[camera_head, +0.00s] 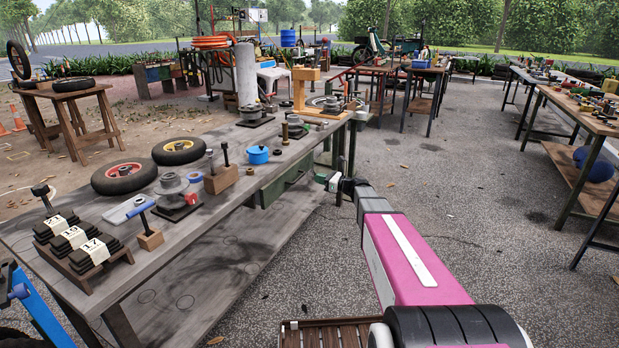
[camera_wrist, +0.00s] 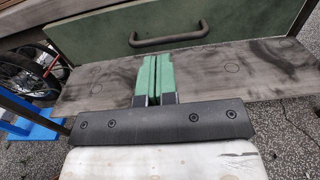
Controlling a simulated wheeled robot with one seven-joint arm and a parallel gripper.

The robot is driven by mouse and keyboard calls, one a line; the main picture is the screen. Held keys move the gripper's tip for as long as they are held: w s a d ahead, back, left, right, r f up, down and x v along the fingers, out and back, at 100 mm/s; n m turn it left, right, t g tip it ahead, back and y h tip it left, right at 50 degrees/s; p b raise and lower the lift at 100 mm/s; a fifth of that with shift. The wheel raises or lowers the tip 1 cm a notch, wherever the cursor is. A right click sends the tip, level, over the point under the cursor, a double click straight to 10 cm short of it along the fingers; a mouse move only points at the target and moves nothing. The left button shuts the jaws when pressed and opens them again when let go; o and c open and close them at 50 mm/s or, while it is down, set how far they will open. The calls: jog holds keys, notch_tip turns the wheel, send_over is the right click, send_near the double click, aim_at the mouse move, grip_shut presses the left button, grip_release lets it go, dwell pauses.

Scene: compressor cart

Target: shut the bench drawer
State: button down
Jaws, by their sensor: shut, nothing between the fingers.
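The bench drawer is green, under the bench's worktop in the head view (camera_head: 286,184). In the wrist view its green front (camera_wrist: 240,20) fills the top, with a dark bar handle (camera_wrist: 168,39) across it. How far the drawer stands out is hard to tell. My gripper (camera_head: 333,182) is beside the bench, to the right of the drawer in the head view. In the wrist view my gripper's green fingers (camera_wrist: 154,58) are pressed together and empty. Their tips appear just below the handle, near the front's lower edge. I cannot tell whether they touch the drawer.
The grey bench (camera_head: 215,215) holds wheels, metal parts, a blue pot (camera_head: 257,155) and numbered blocks (camera_head: 75,238). A lower shelf (camera_wrist: 240,75) shows below the drawer front. Paved floor (camera_head: 470,220) is open to the right, up to another table (camera_head: 590,115).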

jog(key=v, duration=0.2)
send_near(282, 179)
jog(key=x, duration=0.7)
jog(key=shift+w+a+f, duration=0.15)
jog(key=shift+w+a, duration=0.05)
jog(key=shift+a, duration=0.05)
dwell(0.3)
jog(key=shift+x, duration=2.15)
jog(key=shift+w, duration=0.1)
